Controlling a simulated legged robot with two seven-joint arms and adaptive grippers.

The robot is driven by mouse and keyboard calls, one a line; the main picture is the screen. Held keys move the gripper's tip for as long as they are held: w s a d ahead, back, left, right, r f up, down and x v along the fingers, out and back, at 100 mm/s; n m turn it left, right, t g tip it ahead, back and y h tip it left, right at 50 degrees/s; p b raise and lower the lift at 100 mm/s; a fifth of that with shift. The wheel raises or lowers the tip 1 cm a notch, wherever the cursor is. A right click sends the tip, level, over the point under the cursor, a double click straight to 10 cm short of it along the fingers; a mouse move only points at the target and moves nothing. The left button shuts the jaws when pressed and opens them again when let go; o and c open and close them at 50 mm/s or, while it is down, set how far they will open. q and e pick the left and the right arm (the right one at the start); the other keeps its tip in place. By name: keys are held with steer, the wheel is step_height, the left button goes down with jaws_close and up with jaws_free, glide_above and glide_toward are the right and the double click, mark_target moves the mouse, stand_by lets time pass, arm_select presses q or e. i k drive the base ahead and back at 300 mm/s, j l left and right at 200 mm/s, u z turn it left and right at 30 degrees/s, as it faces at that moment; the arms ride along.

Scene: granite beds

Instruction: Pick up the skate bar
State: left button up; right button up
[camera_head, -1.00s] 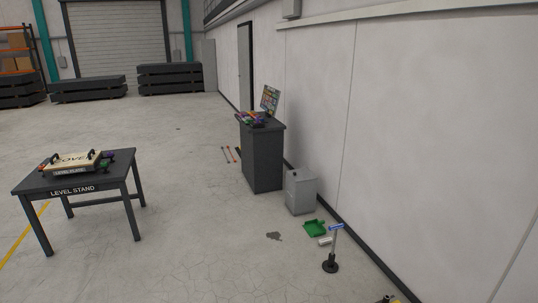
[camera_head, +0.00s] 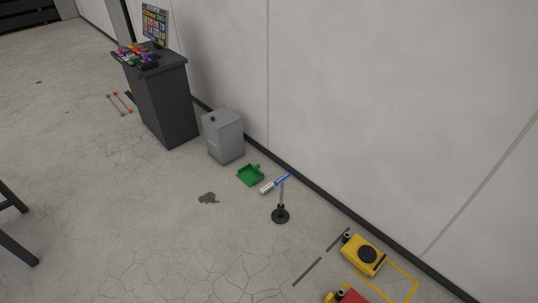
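No thing in view is marked as the skate bar. Two thin rods lie on the floor left of the dark cabinet: an orange-tipped rod (camera_head: 122,102) and a greyer rod (camera_head: 115,106). A blue bar-like piece (camera_head: 283,179) tops a slim upright post on a round black base (camera_head: 280,215) by the wall. A yellow block with a black disc (camera_head: 364,254) sits on the floor at lower right. A red and yellow block (camera_head: 347,296) is cut by the bottom edge. Neither of my grippers is in view.
The dark cabinet (camera_head: 166,103) carries coloured items and a screen. A grey bin (camera_head: 223,136), a green dustpan-like tray (camera_head: 251,175) and a white cylinder (camera_head: 267,188) stand or lie along the wall. Dark table legs (camera_head: 15,235) show at left.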

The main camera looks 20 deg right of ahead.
mark_target(281, 180)
steer(key=i+j+z, duration=0.1)
steer(key=i+z, duration=0.3)
steer(key=i+j+z, duration=0.15)
steer(key=z, duration=0.3)
steer(key=i+j+z, duration=0.55)
steer(key=z, duration=0.3)
steer(key=i+j+z, duration=0.15)
steer(key=j+z, duration=0.25)
steer(key=j, duration=0.15)
